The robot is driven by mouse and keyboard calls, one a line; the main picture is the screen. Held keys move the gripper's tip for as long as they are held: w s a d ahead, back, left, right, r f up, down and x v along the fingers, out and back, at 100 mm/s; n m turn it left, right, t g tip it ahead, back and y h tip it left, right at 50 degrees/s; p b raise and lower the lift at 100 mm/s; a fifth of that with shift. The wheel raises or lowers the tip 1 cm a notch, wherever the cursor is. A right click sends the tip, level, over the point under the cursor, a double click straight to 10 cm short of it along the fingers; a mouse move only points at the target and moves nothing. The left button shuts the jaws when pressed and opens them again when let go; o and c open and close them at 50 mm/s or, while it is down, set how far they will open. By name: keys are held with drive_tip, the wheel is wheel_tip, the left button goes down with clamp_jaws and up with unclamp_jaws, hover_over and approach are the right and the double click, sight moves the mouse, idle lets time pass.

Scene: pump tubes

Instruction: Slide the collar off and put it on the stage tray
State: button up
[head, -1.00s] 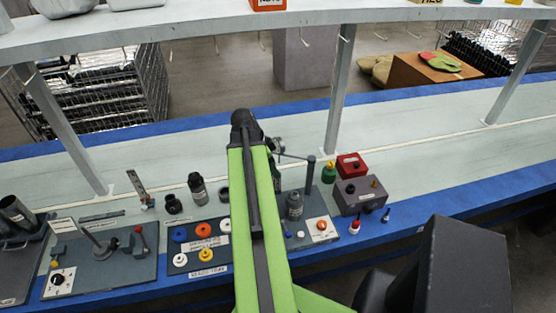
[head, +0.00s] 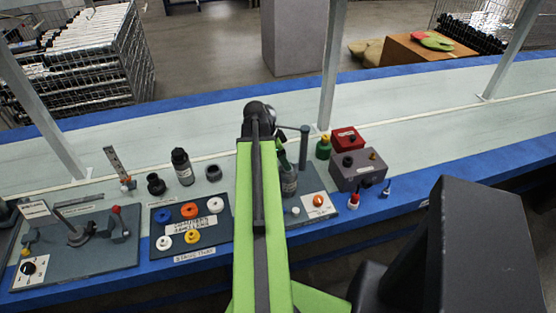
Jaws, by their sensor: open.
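The stage tray (head: 222,236) is a dark plate with a front label, at the lower left of centre. On it lie a blue ring (head: 164,215), an orange ring (head: 189,211), a white ring (head: 215,205), another white ring (head: 164,243) and a yellow piece (head: 192,237). Right of my arm is a dark plate with a grey bottle (head: 289,183), an upright post (head: 304,147) with a side bar, and an orange knob (head: 318,200). I cannot tell which piece is the collar. My green arm crosses the middle, and my gripper is hidden behind it.
Behind the tray stand a black bottle (head: 182,167), a black cap (head: 156,184) and a dark ring (head: 213,173). A grey box (head: 358,170), a red box (head: 347,140) and a green bottle (head: 323,148) stand to the right. The bench beyond is clear between shelf posts.

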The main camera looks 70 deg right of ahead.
drive_tip(key=b+x, duration=0.1)
drive_tip(key=x, duration=0.1)
drive_tip(key=shift+s+d+f, duration=0.1)
drive_tip(key=shift+f, duration=0.3)
clamp_jaws()
drive_tip(key=c, duration=0.7)
unclamp_jaws()
clamp_jaws()
drive_tip(key=shift+r+p, duration=0.45)
drive_tip(key=shift+r, duration=0.25)
drive_tip(key=shift+r+p, duration=2.25)
drive_tip(key=shift+r, duration=0.05)
